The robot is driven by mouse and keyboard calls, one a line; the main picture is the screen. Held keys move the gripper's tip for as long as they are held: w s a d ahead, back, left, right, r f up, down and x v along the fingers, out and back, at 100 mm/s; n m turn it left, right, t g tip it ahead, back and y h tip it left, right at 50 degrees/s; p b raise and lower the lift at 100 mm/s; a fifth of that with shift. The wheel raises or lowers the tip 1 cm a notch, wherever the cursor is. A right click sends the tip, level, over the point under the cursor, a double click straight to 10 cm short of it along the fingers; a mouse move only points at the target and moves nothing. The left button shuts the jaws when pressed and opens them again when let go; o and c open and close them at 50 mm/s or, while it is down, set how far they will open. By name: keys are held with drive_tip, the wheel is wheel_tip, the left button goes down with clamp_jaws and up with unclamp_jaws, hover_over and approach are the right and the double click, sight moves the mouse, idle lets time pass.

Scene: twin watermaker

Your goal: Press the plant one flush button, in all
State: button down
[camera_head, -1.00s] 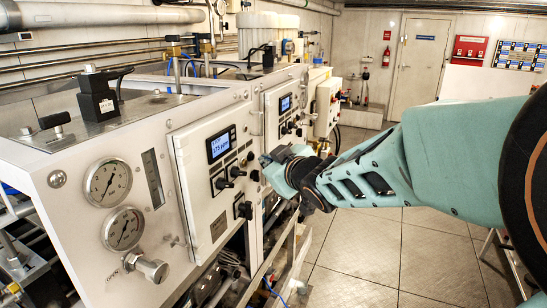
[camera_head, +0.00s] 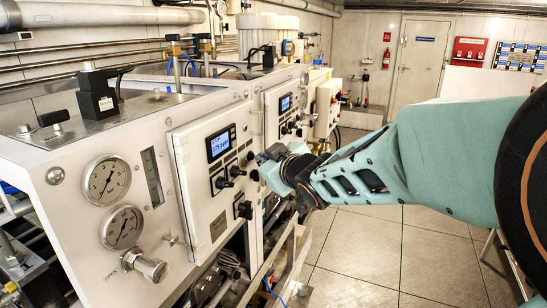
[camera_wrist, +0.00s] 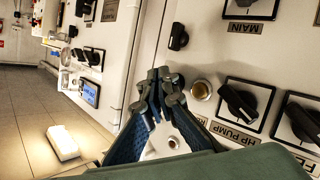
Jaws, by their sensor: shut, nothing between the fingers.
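The near plant panel (camera_head: 205,205) is a white cabinet front with a lit blue display (camera_head: 221,145) and black rotary switches. My gripper (camera_head: 264,160) is at this panel's right edge in the head view and hides part of it. In the wrist view my gripper (camera_wrist: 160,82) is shut and empty, its fingertips close to the panel. A small round button (camera_wrist: 201,90) sits just right of the fingertips. Another round button (camera_wrist: 173,143) shows between the finger bases. A label beside them is partly covered, so I cannot read which is flush. Contact cannot be told.
In the wrist view, the HP PUMP switch (camera_wrist: 238,100) and MAIN switch (camera_wrist: 251,5) stick out right of my gripper. A second panel with a display (camera_head: 286,103) stands farther back. Pressure gauges (camera_head: 107,182) are at the near left. Open tiled floor (camera_head: 370,250) lies right.

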drive_tip(key=shift+w+a, duration=0.1)
drive_tip(key=shift+a, duration=0.35)
idle(0.3)
drive_tip(key=shift+d, duration=0.15)
drive_tip(key=shift+s+d+p, duration=0.3)
drive_tip(key=shift+d+p, duration=0.05)
drive_tip(key=shift+d, duration=0.35)
drive_tip(key=shift+s+d+p, duration=0.3)
drive_tip(key=shift+d+p, duration=0.2)
drive_tip(key=shift+d, duration=0.3)
drive_tip(key=shift+s+d+p, duration=0.25)
drive_tip(key=shift+d+p, duration=0.25)
drive_tip(key=shift+d, duration=0.3)
drive_tip(key=shift+s+d+p, duration=0.3)
drive_tip(key=shift+d+p, duration=0.2)
drive_tip(key=shift+d, duration=0.3)
